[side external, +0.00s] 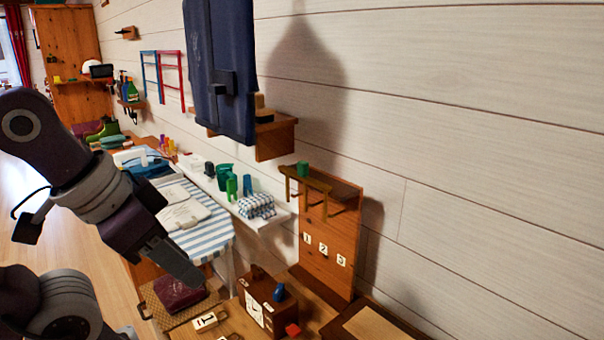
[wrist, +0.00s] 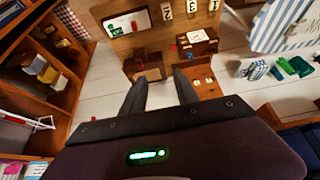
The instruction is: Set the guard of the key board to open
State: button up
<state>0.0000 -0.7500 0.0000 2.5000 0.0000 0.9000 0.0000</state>
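The key board (side external: 340,225) is a wooden panel against the wall in the side external view, with white tags 1, 2 and 3 on its lower part. A brown-gold bar frame (side external: 313,184), which looks like the guard, stands out from its upper part, with a green piece on top. Whether it counts as open or shut I cannot tell. In the wrist view the numbered tags (wrist: 190,9) show at the top edge; I cannot make out the guard there. My gripper (wrist: 159,76) is open and empty, apart from the board, lower and to its left in the side external view.
A clock box (side external: 262,298), a blue piece (side external: 278,291), a red block (side external: 293,329) and a tag stand below the board. A striped ironing board (side external: 205,240) and a white shelf with green items are to the left. A dark blue hanging item (side external: 220,70) is above.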

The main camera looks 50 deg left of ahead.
jog(key=shift+o, duration=0.8)
jog(key=shift+w, duration=0.1)
jog(key=n+t+y, duration=0.1)
jog(key=t+y, duration=0.1)
jog(key=t, duration=0.5)
send_near(300, 168)
notch_tip(300, 168, down, 4)
jog(key=d, duration=0.2)
jog(key=w+t, duration=0.1)
jog(key=w+a+f+t+h, duration=0.2)
jog(key=w, duration=0.1)
jog(key=shift+w+f, duration=0.15)
jog(key=shift+f, duration=0.1)
jog(key=shift+w+a+t+h, duration=0.15)
jog(key=shift+a+t+h, duration=0.15)
jog(key=shift+t, duration=0.3)
jog(key=shift+w+a+r+m+t, duration=0.25)
jog(key=shift+w+r+t, duration=0.05)
jog(key=shift+w+r, duration=0.2)
jog(key=shift+w+a+r+m+t, duration=0.2)
jog(key=shift+w+r+m+t, duration=0.1)
jog(key=shift+w+r, duration=0.25)
jog(key=w, duration=0.6)
jog(key=shift+w, duration=0.1)
grip_shut()
